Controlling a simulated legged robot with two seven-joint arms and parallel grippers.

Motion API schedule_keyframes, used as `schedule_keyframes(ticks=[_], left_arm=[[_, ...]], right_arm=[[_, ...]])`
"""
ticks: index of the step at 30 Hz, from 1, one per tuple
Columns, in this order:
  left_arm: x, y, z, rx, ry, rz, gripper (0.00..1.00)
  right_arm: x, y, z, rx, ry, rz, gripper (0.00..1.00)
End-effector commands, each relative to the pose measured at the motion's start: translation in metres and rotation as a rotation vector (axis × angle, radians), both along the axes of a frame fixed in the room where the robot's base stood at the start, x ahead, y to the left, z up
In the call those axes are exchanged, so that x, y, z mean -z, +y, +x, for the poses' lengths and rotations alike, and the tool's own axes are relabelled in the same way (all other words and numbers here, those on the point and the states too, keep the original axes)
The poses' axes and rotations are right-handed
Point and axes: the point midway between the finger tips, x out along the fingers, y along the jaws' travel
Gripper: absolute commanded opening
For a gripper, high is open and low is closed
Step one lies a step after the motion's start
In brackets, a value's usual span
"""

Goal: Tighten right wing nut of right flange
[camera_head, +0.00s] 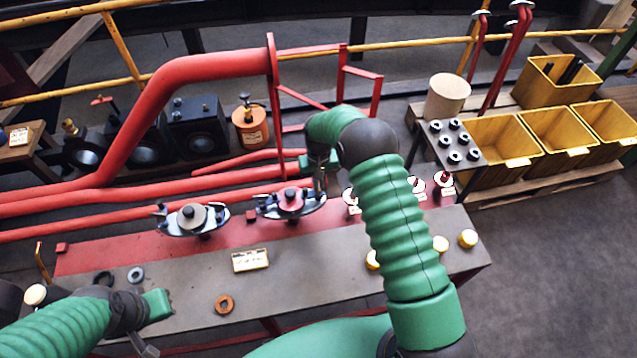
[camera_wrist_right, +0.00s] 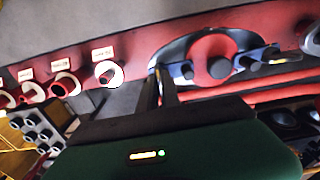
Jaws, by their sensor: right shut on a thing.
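The right flange (camera_head: 290,200) has a red centre with a dark knob and sits on the red strip of the bench. It also shows in the right wrist view (camera_wrist_right: 210,58). Its left wing nut is dark blue-grey and shows on the right in the wrist view (camera_wrist_right: 262,55). My right gripper (camera_head: 318,182) is at the flange's right end, its fingers (camera_wrist_right: 160,88) shut on the right wing nut, which they mostly hide. The left flange (camera_head: 197,218) has a grey centre. My left gripper (camera_head: 156,305) is low over the bench's left; its fingers do not show clearly.
A big red pipe (camera_head: 180,75) and thinner red pipes run behind the flanges. On the grey bench (camera_head: 320,275) lie a label plate (camera_head: 250,260), an orange ring (camera_head: 224,305) and a grey ring (camera_head: 136,274). Several yellow caps stand at the right. Yellow bins (camera_head: 495,140) stand beyond.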

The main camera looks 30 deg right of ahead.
Motion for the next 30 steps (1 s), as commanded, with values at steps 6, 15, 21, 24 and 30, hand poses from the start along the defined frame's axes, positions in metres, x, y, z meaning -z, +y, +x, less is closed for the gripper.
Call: schedule_keyframes(ticks=[6,15,21,24,30], left_arm=[[-0.0002,0.0,0.0,0.0,0.0,0.0,0.0],[-0.0001,0.0,0.0,0.0,0.0,0.0,0.0],[-0.0001,0.0,0.0,0.0,0.0,0.0,0.0],[-0.0002,0.0,0.0,0.0,0.0,0.0,0.0],[-0.0003,0.0,0.0,0.0,0.0,0.0,0.0]], right_arm=[[0.0038,0.0003,-0.0054,0.035,0.016,0.002,0.0],[0.0044,0.001,-0.0058,0.038,0.018,0.002,0.0],[0.004,0.0012,-0.0051,0.037,0.016,0.003,0.23],[0.0031,0.0012,-0.0035,0.036,0.012,0.003,0.29],[0.0019,0.0012,-0.0018,0.035,0.007,0.002,0.29]])
